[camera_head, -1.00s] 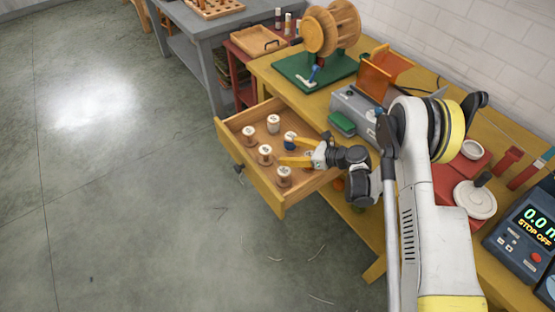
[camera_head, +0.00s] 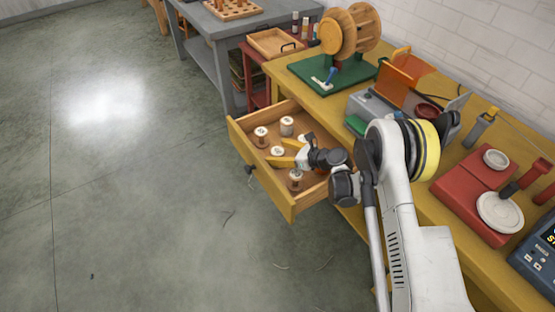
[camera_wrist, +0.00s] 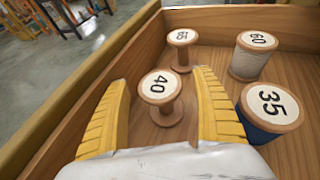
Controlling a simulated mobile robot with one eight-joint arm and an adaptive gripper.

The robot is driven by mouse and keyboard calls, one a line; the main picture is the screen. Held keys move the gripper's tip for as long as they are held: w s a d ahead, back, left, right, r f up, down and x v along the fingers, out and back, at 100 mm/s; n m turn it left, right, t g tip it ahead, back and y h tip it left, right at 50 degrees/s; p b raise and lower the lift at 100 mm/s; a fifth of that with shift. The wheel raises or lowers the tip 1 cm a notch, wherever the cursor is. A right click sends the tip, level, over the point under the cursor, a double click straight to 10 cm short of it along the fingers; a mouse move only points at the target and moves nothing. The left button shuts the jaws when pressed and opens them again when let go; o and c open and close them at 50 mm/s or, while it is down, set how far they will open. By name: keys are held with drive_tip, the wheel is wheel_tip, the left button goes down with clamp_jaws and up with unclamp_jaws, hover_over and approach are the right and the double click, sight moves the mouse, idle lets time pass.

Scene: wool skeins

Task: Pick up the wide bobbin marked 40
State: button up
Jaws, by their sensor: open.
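The bobbin marked 40 (camera_wrist: 160,87) stands upright in the open wooden drawer, with a pale round top, brown flanges and a thin bare-looking core. It also shows in the head view (camera_head: 278,151). My gripper (camera_wrist: 162,78) is open, with its yellow fingers on either side of this bobbin. Its top lies between the fingertips in the wrist view, with a visible gap on each side. In the head view my gripper (camera_head: 276,154) reaches into the drawer from the right. No bobbin is held.
Bobbins marked 65 (camera_wrist: 182,38), 60 (camera_wrist: 257,41) and 35 (camera_wrist: 271,104) stand close by; the blue-wound 35 is just right of my right finger. Another bobbin (camera_head: 295,177) stands near the drawer front. The drawer walls (camera_head: 268,184) surround them. The yellow bench (camera_head: 310,98) is behind.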

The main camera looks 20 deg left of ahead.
drive_tip(key=c, duration=1.3)
drive_tip(key=shift+o, duration=0.2)
